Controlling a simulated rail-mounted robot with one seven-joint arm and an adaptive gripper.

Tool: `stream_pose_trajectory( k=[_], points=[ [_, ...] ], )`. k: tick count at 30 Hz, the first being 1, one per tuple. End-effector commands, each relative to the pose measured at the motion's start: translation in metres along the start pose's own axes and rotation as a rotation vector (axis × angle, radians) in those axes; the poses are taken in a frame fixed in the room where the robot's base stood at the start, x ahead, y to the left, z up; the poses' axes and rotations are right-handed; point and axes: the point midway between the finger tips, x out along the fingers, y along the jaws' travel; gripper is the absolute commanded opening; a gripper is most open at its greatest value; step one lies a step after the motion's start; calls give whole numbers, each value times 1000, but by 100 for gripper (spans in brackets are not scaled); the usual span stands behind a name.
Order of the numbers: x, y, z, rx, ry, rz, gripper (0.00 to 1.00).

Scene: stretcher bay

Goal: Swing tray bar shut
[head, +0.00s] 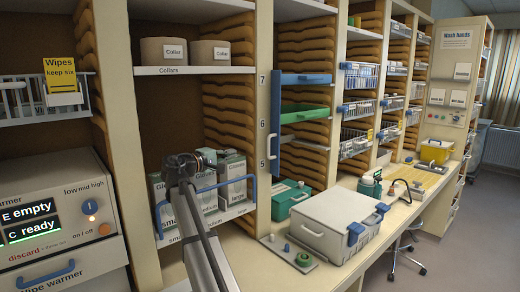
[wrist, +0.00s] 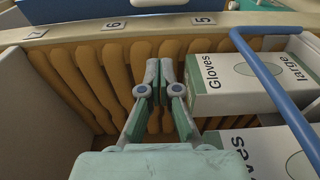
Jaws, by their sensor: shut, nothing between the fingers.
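In the wrist view the blue bar (wrist: 276,92) slants across the glove boxes on the right. A separate upright blue bar (head: 275,130) stands at the post marked 5, 6 and 7. Which bar the task means I cannot tell. My gripper (head: 207,156) is in front of the glove boxes in the head view. In the wrist view its closed, empty fingers (wrist: 162,70) are left of the slanting bar and apart from it.
Glove boxes (head: 232,175) fill the tray. A blue tray (head: 303,78) and a green tray (head: 305,112) jut out right of the post. A white lidded case (head: 330,222) and a green box (head: 289,197) stand on the counter. A warmer cabinet (head: 55,225) is at the left.

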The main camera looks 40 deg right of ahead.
Motion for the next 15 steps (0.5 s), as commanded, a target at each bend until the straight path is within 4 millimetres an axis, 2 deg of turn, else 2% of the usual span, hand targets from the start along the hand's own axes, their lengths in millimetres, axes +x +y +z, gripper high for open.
stream_pose_trajectory(
  k=[8, 15],
  points=[
    [6, 0, 0, -1, 0, -1, 0],
    [39, 2, -1, -1, -2, -2, 0]
  ],
)
